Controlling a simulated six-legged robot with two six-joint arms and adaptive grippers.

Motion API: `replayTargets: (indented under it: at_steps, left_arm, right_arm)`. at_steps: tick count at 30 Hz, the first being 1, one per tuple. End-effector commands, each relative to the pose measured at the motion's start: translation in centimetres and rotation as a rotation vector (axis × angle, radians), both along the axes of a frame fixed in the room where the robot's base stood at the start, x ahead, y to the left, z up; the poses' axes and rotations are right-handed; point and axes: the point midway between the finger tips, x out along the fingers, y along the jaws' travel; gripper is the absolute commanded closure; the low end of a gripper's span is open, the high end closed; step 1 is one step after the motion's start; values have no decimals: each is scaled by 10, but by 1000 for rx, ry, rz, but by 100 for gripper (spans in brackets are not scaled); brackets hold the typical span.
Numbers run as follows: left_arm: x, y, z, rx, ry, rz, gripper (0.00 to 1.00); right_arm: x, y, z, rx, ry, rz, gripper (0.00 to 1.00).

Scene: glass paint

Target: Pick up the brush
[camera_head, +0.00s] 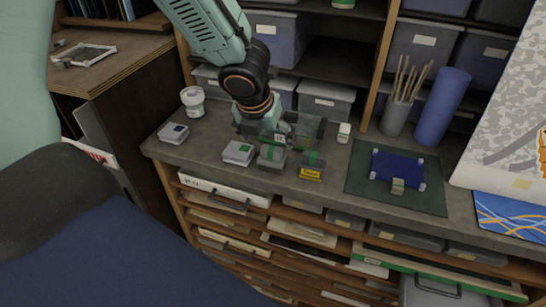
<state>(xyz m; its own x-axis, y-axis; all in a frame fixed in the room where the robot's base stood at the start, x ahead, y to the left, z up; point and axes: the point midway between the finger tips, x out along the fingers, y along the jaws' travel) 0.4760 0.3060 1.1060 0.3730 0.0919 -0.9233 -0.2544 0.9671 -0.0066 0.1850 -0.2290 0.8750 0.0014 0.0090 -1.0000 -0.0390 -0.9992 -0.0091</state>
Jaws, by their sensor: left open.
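Several thin wooden brushes (408,78) stand upright in a grey cup (396,118) on the right part of the grey counter. Which one is the task's brush I cannot tell. My left gripper (284,137) is open, low over the middle of the counter, well to the left of the cup. It is close above small containers with green and yellow labels, and its fingers are hard to tell apart from them. Whether it touches one is unclear. My right gripper is not in view.
A blue cylinder (443,106) stands right of the cup. A dark green mat (361,188) with a blue piece (399,168) lies in front. A white tub (193,101) and small boxes (238,153) stand left. Shelves with grey bins (325,99) are behind; drawers are below.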

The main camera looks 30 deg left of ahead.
Motion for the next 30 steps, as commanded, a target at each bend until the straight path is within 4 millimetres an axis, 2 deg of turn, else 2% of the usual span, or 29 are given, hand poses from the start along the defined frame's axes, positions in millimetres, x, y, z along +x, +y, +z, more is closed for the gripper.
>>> replayTargets:
  at_steps: [5, 21, 30]
  left_arm:
    - [2, 1, -10, 11, 4, -25, 11]
    - [24, 0, -73, 9, 3, -22, 11]
    - [27, 1, -75, 9, 1, -21, 11]
  right_arm:
    - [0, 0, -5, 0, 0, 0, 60]
    - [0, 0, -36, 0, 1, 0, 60]
    - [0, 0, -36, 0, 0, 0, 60]
